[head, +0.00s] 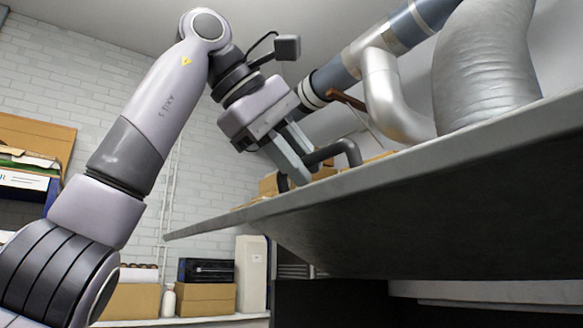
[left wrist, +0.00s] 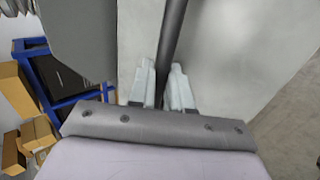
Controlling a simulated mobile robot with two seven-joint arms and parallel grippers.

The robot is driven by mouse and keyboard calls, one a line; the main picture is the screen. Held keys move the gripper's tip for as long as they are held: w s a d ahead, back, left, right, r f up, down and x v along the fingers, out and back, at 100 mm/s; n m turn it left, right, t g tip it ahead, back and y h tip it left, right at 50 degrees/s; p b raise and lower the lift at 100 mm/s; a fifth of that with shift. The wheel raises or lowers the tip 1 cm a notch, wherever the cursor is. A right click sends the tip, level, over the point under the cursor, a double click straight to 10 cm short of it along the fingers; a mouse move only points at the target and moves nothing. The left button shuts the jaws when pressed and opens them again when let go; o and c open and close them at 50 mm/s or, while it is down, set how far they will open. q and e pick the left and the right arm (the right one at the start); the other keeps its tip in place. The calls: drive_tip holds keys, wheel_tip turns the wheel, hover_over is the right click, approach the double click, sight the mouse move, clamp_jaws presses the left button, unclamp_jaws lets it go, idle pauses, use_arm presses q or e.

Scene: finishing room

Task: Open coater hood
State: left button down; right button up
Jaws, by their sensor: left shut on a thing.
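The coater hood (head: 350,188) is a large grey slab across the right of the head view, seen from below with its dark underside showing. A dark bar handle (head: 348,150) stands on its top face. My left gripper (head: 297,170) is above the slab with its fingers shut on the handle. In the left wrist view the dark handle (left wrist: 171,42) runs between the two pale fingers (left wrist: 164,88) over the light grey hood face (left wrist: 215,45). My right gripper is in neither view.
A silver flexible duct (head: 487,75) and a bent metal pipe (head: 385,95) stand behind the hood. Cardboard boxes (head: 207,299) and a white container (head: 251,275) sit on a low shelf at the back. A blue-framed rack (left wrist: 65,80) shows at left in the wrist view.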

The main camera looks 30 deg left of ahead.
use_arm(q)
drive_tip(key=shift+w+d, duration=0.1)
drive_tip(key=shift+w, duration=0.15)
idle(0.3)
drive_tip(key=c, duration=1.2)
unclamp_jaws()
drive_tip(key=shift+o, duration=0.2)
drive_tip(key=shift+w+d, duration=0.1)
drive_tip(key=shift+w, duration=0.2)
drive_tip(key=shift+s, duration=0.15)
drive_tip(key=v, duration=0.7)
drive_tip(key=shift+r, duration=0.1)
